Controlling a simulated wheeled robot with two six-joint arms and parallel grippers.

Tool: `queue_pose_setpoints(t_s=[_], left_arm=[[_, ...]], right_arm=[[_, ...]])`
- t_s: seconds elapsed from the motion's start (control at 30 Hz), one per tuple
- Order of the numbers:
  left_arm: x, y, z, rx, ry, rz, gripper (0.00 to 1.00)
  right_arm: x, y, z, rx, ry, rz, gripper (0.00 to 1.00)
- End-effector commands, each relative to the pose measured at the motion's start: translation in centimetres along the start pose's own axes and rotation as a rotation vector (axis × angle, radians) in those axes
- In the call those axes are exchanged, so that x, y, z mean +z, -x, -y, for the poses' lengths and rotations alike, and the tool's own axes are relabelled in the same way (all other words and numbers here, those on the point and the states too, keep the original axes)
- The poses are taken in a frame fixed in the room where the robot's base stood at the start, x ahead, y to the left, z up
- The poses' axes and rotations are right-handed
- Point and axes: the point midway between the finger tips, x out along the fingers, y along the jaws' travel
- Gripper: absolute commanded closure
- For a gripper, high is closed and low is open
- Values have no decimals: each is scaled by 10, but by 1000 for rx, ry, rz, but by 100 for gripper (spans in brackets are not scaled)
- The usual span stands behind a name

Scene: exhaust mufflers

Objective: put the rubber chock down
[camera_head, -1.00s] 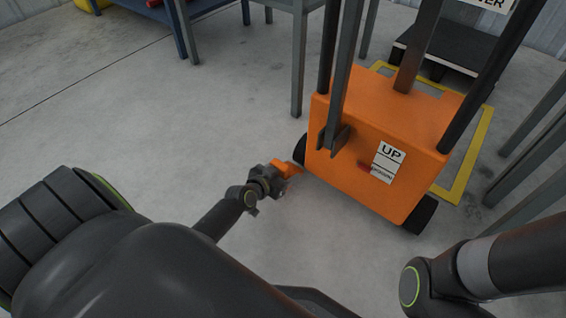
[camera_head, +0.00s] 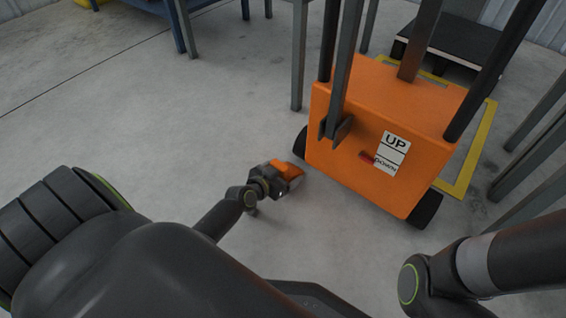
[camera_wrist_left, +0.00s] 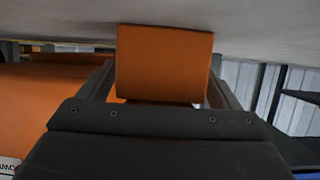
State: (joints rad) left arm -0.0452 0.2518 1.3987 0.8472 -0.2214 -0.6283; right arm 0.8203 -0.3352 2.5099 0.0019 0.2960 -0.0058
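The orange rubber chock (camera_head: 288,169) is in my left gripper (camera_head: 289,178), low beside the machine's left wheel in the head view. In the left wrist view the chock (camera_wrist_left: 164,62) is a plain orange block between the two grey fingers (camera_wrist_left: 162,88), which press on its sides. Pale floor shows just past the chock in that view; I cannot tell whether the chock touches it. My right arm shows at the lower right of the head view, but its gripper is out of the picture.
Bare grey floor (camera_head: 150,120) is open on the left.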

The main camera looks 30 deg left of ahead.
Motion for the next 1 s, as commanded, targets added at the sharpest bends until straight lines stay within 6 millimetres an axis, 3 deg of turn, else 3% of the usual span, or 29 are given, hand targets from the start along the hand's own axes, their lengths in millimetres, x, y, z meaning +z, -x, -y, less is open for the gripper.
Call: queue_pose_setpoints(t_s=[0.33,0.7,1.0], left_arm=[[-4,6,0,-1,-1,3,15],[-4,81,0,-1,0,3,15],[-3,118,0,-1,-1,1,15]], right_arm=[[4,-4,0,0,8,10,51],[17,-25,3,-1,13,19,51],[17,-31,5,-6,10,8,51]])
